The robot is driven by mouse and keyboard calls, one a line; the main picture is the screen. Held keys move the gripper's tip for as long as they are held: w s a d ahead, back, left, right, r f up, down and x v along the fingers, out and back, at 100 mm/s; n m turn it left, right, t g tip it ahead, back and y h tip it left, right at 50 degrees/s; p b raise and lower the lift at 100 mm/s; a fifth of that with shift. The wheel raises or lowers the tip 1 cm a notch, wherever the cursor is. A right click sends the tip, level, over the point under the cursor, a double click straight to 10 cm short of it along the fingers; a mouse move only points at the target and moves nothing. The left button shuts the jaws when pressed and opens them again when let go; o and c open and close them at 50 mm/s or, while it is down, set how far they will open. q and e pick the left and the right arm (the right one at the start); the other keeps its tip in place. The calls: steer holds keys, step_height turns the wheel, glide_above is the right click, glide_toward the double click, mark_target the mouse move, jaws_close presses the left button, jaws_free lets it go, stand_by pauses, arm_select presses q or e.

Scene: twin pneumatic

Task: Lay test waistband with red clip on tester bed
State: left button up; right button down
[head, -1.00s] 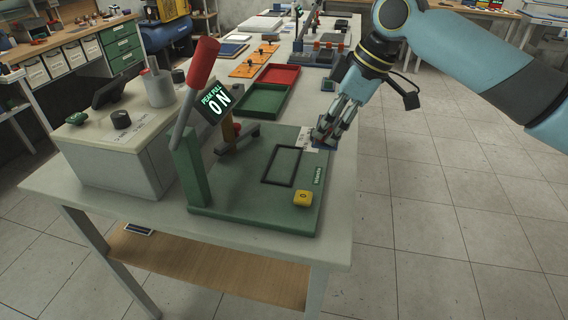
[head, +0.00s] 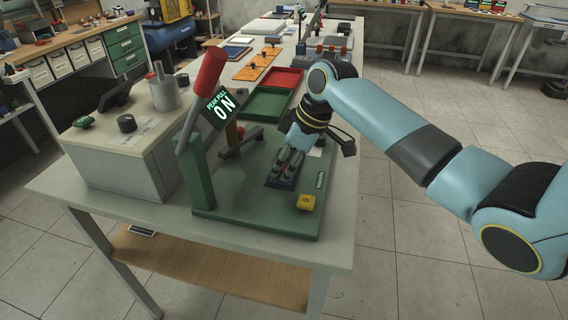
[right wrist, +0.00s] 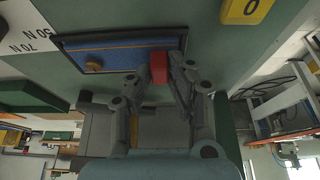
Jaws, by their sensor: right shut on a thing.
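My right gripper (head: 281,183) is over the black outlined rectangle on the green tester bed (head: 240,205). In the right wrist view it is shut on a red clip (right wrist: 159,68). A blue waistband (right wrist: 118,57) with a round tan button (right wrist: 93,67) extends left from the clip. The band appears inside the black outline (right wrist: 75,38); I cannot tell whether it rests fully on the bed. In the head view the gripper hides most of the band and clip. My left gripper is in neither current view.
The tester's red-handled lever (head: 211,68) and display (head: 220,104), reading 0 N, stand left of the gripper. A yellow block (head: 306,202) sits at the bed's front right. Green (head: 268,117) and red (head: 283,69) trays lie behind.

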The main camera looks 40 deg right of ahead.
steer(key=shift+f, duration=0.1)
steer(key=c, duration=1.2)
jaws_free()
steer(key=v, duration=1.2)
steer(key=shift+b, duration=0.35)
